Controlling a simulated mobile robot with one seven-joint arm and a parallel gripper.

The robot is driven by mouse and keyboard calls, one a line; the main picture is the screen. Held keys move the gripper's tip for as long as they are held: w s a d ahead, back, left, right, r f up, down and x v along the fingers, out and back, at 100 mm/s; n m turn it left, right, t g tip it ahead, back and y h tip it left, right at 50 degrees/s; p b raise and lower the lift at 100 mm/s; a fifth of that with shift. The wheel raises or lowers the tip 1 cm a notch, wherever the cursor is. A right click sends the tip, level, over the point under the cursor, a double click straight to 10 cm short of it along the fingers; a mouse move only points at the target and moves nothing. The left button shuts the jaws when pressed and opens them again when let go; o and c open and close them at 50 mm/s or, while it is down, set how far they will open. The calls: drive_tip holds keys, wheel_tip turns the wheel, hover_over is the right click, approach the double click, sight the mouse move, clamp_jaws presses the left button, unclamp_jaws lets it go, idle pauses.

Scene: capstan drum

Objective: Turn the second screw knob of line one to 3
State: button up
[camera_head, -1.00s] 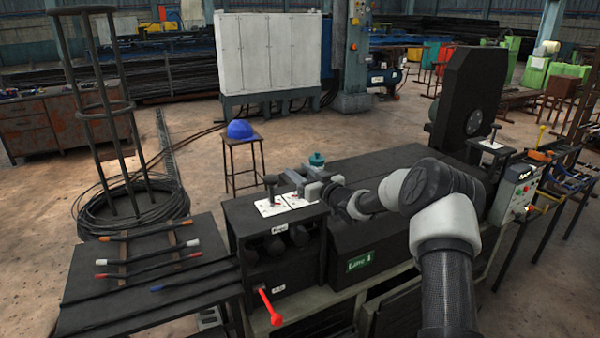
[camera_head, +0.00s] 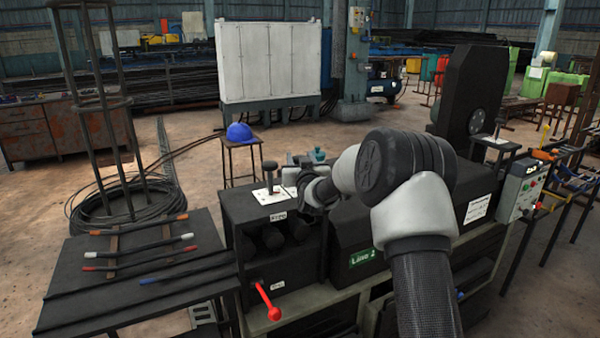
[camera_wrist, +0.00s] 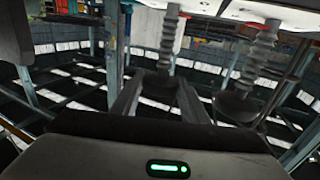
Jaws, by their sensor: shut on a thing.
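The black machine box on the left holds a screw knob (camera_head: 269,168) standing upright on a white marked plate (camera_head: 268,191). My gripper (camera_head: 302,163) is right of it, over the box's top, largely hidden behind my arm. In the wrist view two ribbed screws show. The nearer screw (camera_wrist: 168,48) ends in a dark knob between the fingers of my gripper (camera_wrist: 160,98), which is shut on it. The other screw (camera_wrist: 253,62) and its dark knob (camera_wrist: 236,106) stand free to the right. The dial reading under my gripper is hidden.
A green line sign (camera_head: 363,257), its number blurred, is on the machine front. A red-ended lever (camera_head: 268,302) sticks out below. A teal object (camera_head: 319,155) stands just behind my gripper. A table with rods (camera_head: 140,270) is at left; a blue helmet (camera_head: 239,132) lies on a stool.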

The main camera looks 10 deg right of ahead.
drive_tip(key=m+h, duration=0.2)
drive_tip(key=h, duration=0.1)
drive_tip(key=shift+a+r+p, duration=0.1)
drive_tip(key=shift+a+p, duration=0.1)
drive_tip(key=shift+p, duration=0.1)
drive_tip(key=shift+d+m+g+h+p, duration=0.1)
drive_tip(key=shift+m+g+h+p, duration=0.8)
drive_tip(key=shift+h, duration=0.8)
drive_tip(key=shift+d+m, duration=0.1)
drive_tip(key=shift+m, duration=0.2)
drive_tip(key=o, duration=1.1)
drive_tip(key=shift+c, duration=0.2)
drive_tip(key=shift+t+b, duration=0.3)
drive_tip(key=shift+b, duration=0.05)
